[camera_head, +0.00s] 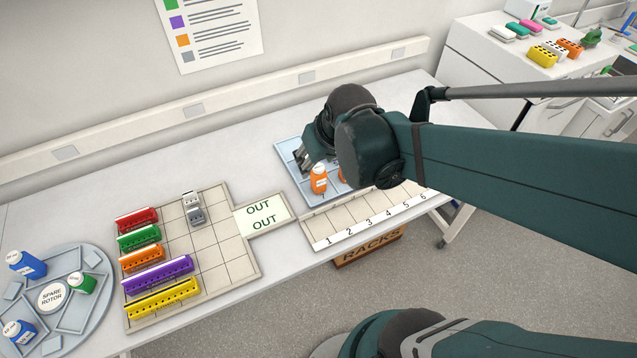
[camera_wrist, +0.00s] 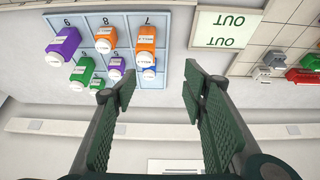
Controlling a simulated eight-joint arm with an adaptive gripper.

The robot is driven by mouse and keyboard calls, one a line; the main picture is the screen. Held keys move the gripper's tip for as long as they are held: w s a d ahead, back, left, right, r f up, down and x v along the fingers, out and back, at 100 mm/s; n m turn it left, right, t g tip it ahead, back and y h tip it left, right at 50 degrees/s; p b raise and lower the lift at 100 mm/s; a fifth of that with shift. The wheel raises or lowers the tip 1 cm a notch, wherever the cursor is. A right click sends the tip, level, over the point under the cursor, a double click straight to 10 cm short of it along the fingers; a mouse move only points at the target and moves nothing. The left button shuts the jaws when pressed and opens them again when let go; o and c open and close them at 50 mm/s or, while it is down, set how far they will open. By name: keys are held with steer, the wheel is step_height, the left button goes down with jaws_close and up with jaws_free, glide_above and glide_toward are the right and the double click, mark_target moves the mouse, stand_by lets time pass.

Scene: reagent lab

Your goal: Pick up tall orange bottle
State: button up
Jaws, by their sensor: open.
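Two orange bottles with white caps stand on a light blue tray (camera_head: 290,160). The one in compartment 7 (camera_wrist: 146,38) looks larger in the wrist view and shows whole in the head view (camera_head: 319,180). The other, in compartment 8 (camera_wrist: 105,36), is mostly hidden behind my arm in the head view (camera_head: 342,176). My gripper (camera_wrist: 158,92) is open and empty. In the head view it (camera_head: 304,158) hangs over the tray, just behind and left of the nearer orange bottle. In the wrist view the bottles lie beyond the fingertips, to the upper left.
In the wrist view, a blue bottle (camera_wrist: 149,61) sits close by the larger orange one. A numbered rack strip (camera_head: 350,228) lies in front; an OUT plate (camera_head: 262,228) lies left.

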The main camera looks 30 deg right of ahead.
mark_target(322, 171)
steer(key=shift+g, duration=0.4)
steer(key=w+d+f, duration=0.1)
steer(key=f, duration=0.1)
steer(key=d+f, duration=0.1)
steer(key=f, duration=0.1)
steer(key=w+d+f, duration=0.1)
steer(key=f, duration=0.1)
steer(key=shift+w+f+b, duration=0.25)
steer(key=shift+w+b, duration=0.1)
steer(key=shift+w+d+f, duration=0.1)
steer(key=shift+d+f, duration=0.1)
steer(key=shift+f, duration=0.25)
steer(key=shift+w+d+f, duration=0.1)
steer(key=shift+d+f, duration=0.05)
steer(key=shift+f, duration=0.25)
steer(key=shift+b+x, duration=0.3)
steer(key=shift+x, duration=0.95)
steer(key=shift+f, duration=0.15)
steer(key=shift+b+x, duration=0.45)
steer(key=shift+x, duration=2)
steer(key=shift+a, duration=0.1)
